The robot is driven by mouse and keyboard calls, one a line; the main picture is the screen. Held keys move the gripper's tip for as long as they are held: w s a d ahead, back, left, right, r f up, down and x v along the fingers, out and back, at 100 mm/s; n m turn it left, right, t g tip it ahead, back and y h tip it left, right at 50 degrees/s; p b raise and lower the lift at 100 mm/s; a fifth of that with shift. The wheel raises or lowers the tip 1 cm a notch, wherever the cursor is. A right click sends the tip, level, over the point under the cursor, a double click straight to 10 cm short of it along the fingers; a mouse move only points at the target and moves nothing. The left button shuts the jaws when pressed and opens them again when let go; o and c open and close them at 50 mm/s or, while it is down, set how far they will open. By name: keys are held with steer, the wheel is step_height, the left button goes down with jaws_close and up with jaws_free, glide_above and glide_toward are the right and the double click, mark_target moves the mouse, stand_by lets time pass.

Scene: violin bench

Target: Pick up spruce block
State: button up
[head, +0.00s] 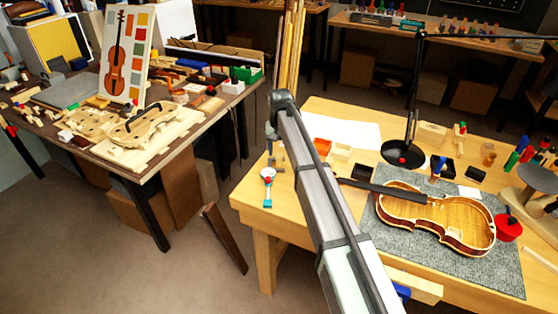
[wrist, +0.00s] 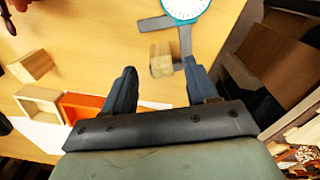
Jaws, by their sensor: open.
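A pale wooden block (wrist: 161,60), which looks like the spruce block, stands on the bench in the wrist view. It shows between my fingertips, nearer the right one, beside the grey frame of a round dial gauge (wrist: 184,6). My gripper (wrist: 159,71) is open and empty, with a finger on each side of the block in the picture. Whether a finger touches the block cannot be told. In the head view my gripper (head: 275,158) is low over the bench's left end, just behind the dial gauge (head: 267,173); the block is not clear there.
An orange tray (wrist: 84,106) and a pale wooden tray (wrist: 40,102) lie left of my gripper, with another wooden block (wrist: 35,66) beyond. The violin body (head: 437,217) lies on a grey mat (head: 388,232) to the right. The bench edge is close by.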

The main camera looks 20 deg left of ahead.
mark_target(279, 155)
steer(key=shift+a+f, duration=0.1)
steer(key=shift+f, duration=1.75)
steer(key=c, duration=1)
